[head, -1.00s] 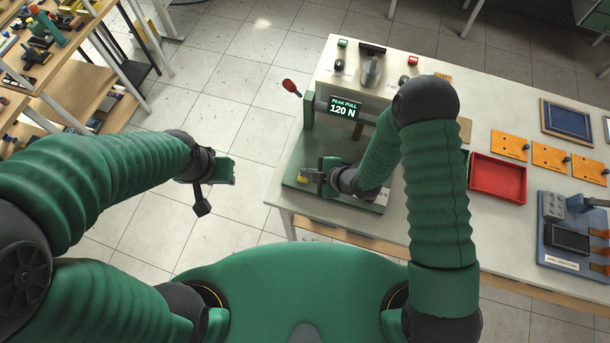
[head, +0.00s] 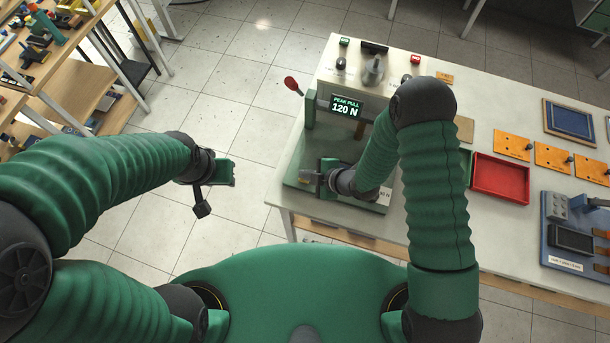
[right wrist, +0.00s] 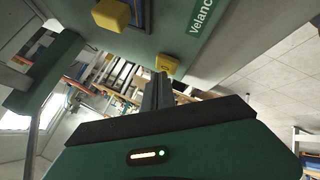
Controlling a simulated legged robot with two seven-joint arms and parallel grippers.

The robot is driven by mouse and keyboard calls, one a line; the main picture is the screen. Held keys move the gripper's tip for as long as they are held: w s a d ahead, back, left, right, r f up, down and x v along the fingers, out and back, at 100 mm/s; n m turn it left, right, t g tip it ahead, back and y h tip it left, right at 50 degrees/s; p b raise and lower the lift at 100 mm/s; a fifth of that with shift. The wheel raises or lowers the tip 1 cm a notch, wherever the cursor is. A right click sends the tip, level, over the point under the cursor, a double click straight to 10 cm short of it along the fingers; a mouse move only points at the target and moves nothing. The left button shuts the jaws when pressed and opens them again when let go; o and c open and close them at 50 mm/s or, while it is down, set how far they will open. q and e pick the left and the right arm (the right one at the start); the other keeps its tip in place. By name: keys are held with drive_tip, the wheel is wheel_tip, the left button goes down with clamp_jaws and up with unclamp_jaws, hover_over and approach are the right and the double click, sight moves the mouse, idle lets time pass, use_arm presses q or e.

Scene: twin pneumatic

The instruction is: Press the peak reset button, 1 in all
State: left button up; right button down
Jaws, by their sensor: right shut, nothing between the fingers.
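The green pull tester (head: 309,115) stands on the left end of the bench, and its display (head: 346,106) reads PEAK PULL 120 N. My right gripper (head: 306,176) is shut and empty, low over the tester's base. In the right wrist view its fingers (right wrist: 160,78) point at a yellow button-like block (right wrist: 168,64) and overlap its lower edge; I cannot tell whether they touch. A second yellow block (right wrist: 111,14) sits further up. No reset label is readable. My left gripper (head: 225,172) hangs over the floor, away from the bench, its jaws unclear.
A red-knobbed lever (head: 292,84) sticks out left of the tester. A red tray (head: 499,178), orange plates (head: 511,144) and a blue fixture (head: 571,230) lie to the right on the bench. My right forearm covers part of the tester. Shelves (head: 70,90) stand at far left.

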drive_tip(key=shift+a+f, duration=0.15)
drive_tip(key=shift+f, duration=0.15)
idle(0.5)
drive_tip(key=shift+d+r+p, duration=0.25)
drive_tip(key=shift+r, duration=0.25)
drive_tip(key=shift+d+r+p, duration=0.2)
drive_tip(key=shift+r+p, duration=0.05)
drive_tip(key=shift+r, duration=0.2)
drive_tip(key=shift+r, duration=0.1)
wheel_tip(320, 180, up, 5)
drive_tip(key=p, duration=0.3)
drive_tip(key=shift+p, duration=0.35)
